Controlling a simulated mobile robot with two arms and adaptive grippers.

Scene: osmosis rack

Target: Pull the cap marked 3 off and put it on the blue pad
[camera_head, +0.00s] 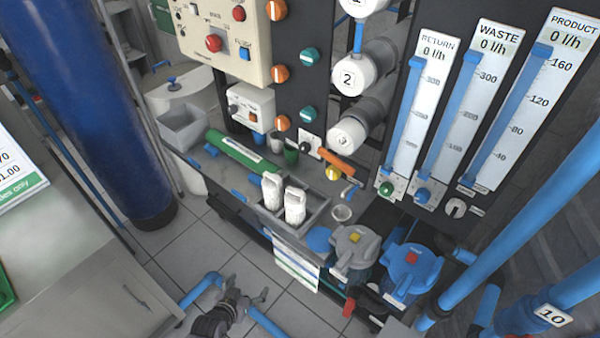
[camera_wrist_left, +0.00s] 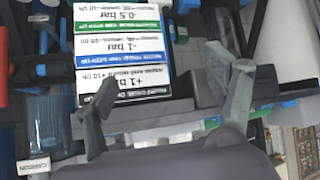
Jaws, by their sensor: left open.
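The cap marked 3 (camera_head: 346,137) is a white round cap on the end of a grey horizontal cylinder, below the cap marked 2 (camera_head: 355,71). Its number is small and turned. A flat blue round patch (camera_head: 319,238), which looks like the blue pad, lies on the bench left of the grey-topped housing. My left gripper (camera_head: 246,291) is low over the floor in front of the bench, well below and left of the cap. It is open and empty; its spread fingers also show in the left wrist view (camera_wrist_left: 168,104). My right gripper is not in view.
A grey tray (camera_head: 262,216) with two white bottles stands on the bench. Grey-topped (camera_head: 354,242) and blue (camera_head: 408,262) housings stand right of the patch. A label sheet (camera_head: 296,267) hangs at the bench front.

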